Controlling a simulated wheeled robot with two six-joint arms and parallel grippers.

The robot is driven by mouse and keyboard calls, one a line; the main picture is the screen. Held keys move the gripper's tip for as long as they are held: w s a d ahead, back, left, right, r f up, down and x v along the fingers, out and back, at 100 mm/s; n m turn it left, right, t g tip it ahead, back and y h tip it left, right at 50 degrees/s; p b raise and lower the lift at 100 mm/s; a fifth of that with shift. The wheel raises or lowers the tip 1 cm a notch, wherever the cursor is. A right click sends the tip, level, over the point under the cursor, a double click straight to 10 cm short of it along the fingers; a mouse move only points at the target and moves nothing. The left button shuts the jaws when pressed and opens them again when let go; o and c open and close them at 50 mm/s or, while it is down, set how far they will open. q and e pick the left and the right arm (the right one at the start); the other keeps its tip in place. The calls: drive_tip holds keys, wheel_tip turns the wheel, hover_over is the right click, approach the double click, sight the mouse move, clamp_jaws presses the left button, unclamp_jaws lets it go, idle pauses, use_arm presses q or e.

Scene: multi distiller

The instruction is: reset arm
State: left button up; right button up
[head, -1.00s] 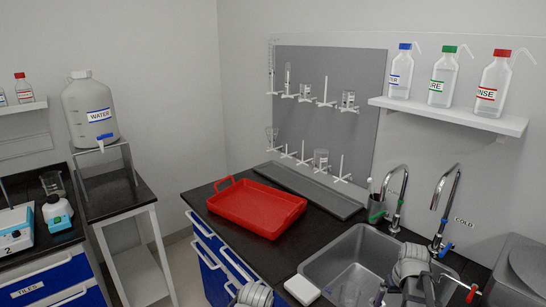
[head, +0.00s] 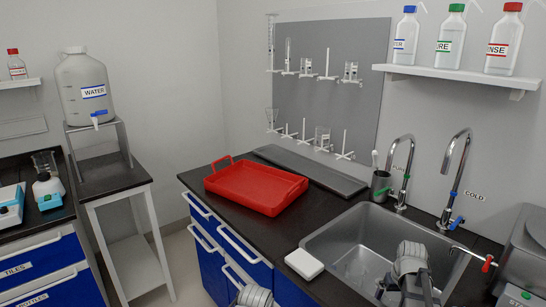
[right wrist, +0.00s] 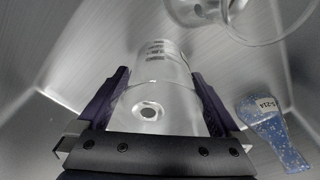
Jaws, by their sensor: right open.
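My right arm's wrist (head: 411,262) is over the right part of the steel sink (head: 318,243) in the head view. In the right wrist view my right gripper (right wrist: 158,76) is open, its dark fingers on either side of a clear glass vessel (right wrist: 160,62). The vessel lies between the fingers; whether they touch it is unclear. Of my left arm, only a grey ringed wrist part (head: 255,296) shows at the bottom edge; its gripper is out of view.
In the right wrist view, a blue speckled piece labelled S-214 (right wrist: 268,128) and another glass vessel (right wrist: 205,12) are nearby. Two taps (head: 402,172) rise behind the sink. A red tray (head: 262,192) and a white block (head: 304,264) stand on the counter.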

wheel_tip(320, 180, up, 11)
drive_tip(key=p, duration=1)
drive_tip(key=shift+r, duration=0.15)
drive_tip(key=shift+a, duration=0.1)
